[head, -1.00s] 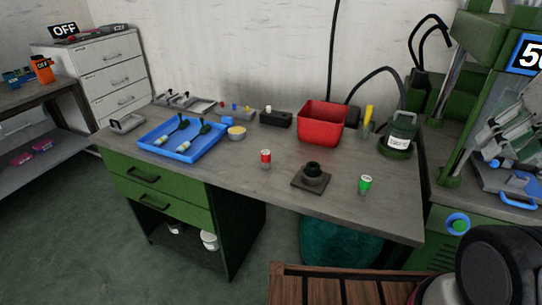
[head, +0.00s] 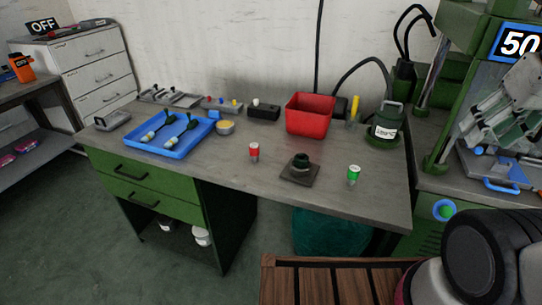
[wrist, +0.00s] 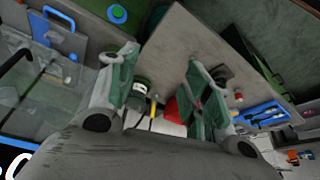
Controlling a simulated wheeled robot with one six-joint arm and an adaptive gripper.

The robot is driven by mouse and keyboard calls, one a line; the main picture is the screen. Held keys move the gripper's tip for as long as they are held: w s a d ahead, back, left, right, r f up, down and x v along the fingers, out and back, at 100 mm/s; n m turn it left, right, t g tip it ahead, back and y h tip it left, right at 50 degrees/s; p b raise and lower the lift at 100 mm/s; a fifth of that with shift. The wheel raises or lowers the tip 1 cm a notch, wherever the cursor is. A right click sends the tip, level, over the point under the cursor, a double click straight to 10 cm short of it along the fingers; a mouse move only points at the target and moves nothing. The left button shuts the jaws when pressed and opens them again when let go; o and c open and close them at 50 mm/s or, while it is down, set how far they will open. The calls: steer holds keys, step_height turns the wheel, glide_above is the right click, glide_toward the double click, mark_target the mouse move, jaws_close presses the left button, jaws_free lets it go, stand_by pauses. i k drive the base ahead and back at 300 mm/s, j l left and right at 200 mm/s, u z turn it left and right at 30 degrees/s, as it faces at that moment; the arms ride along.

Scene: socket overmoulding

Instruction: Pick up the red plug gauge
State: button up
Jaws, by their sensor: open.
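In the wrist view the red plug gauge (wrist: 239,97) looks tiny, beyond the right finger. My gripper (wrist: 160,80) is open and empty, its two green-grey fingers wide apart and far from the gauge.
A green plug gauge (head: 353,176) stands near the bench's right front. A red bin (head: 310,114) is behind. A slatted wooden surface (head: 325,280) is in front. Bench around the red gauge is clear.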

mark_target(254, 148)
steer(key=i+j+z, duration=0.1)
steer(key=j, duration=0.3)
steer(key=i+j, duration=0.15)
steer(key=j, duration=0.3)
steer(key=i+j+z, duration=0.15)
steer(key=j, duration=0.3)
steer(key=k, duration=0.05)
